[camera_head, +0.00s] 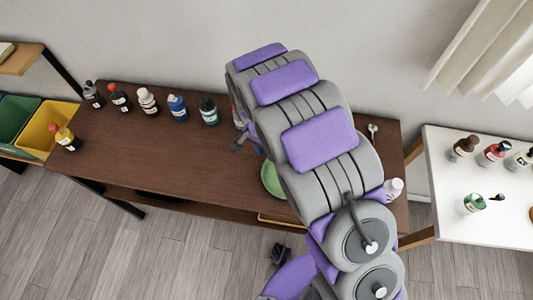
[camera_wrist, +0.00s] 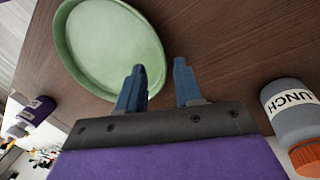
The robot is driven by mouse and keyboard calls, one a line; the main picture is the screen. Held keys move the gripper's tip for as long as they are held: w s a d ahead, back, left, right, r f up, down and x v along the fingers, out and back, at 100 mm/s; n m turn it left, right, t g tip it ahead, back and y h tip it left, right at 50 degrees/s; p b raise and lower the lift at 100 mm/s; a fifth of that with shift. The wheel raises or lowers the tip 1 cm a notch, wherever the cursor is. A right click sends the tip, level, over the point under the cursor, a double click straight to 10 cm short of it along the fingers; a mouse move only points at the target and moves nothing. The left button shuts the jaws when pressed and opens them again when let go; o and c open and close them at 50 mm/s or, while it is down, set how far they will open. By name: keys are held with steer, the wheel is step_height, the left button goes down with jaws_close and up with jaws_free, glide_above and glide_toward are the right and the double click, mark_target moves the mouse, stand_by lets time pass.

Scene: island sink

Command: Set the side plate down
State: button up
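The side plate is a round, pale green dish with a raised rim. In the wrist view the plate (camera_wrist: 105,45) is at the upper left, against the dark brown wood of the table. In the head view the plate (camera_head: 271,182) is near the table's front edge, partly hidden behind my arm. My gripper (camera_wrist: 158,82) has its two blue fingers apart with a gap between them. The left finger overlaps the plate's right rim in the picture, and the right finger is beyond the rim over bare wood. I cannot tell whether either finger touches the plate.
The brown table (camera_head: 150,165) has several bottles along its back left and clear wood in front of them. A grey bottle marked LUNCH (camera_wrist: 288,110) with an orange cap is right of my gripper. A white table (camera_head: 440,185) with bottles stands at right; a yellow bin (camera_head: 40,125) is left.

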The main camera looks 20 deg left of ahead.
steer(key=p+v, duration=0.1)
steer(key=v, duration=0.7)
steer(key=shift+p, duration=0.3)
steer(key=s+d+r, duration=0.1)
steer(key=d+r, duration=0.6)
steer(key=d, duration=0.4)
steer(key=s+d+r, duration=0.1)
steer(key=d+r, duration=0.6)
steer(key=d, duration=0.3)
steer(key=s+d+r+n+y, duration=0.1)
steer(key=s+d+r, duration=0.1)
steer(key=s+d, duration=0.4)
steer(key=s+d+r+n+g+y, duration=0.1)
steer(key=s+d, duration=0.6)
steer(key=s, duration=0.7)
steer(key=shift+d+r, duration=0.35)
steer(key=shift+r, duration=0.55)
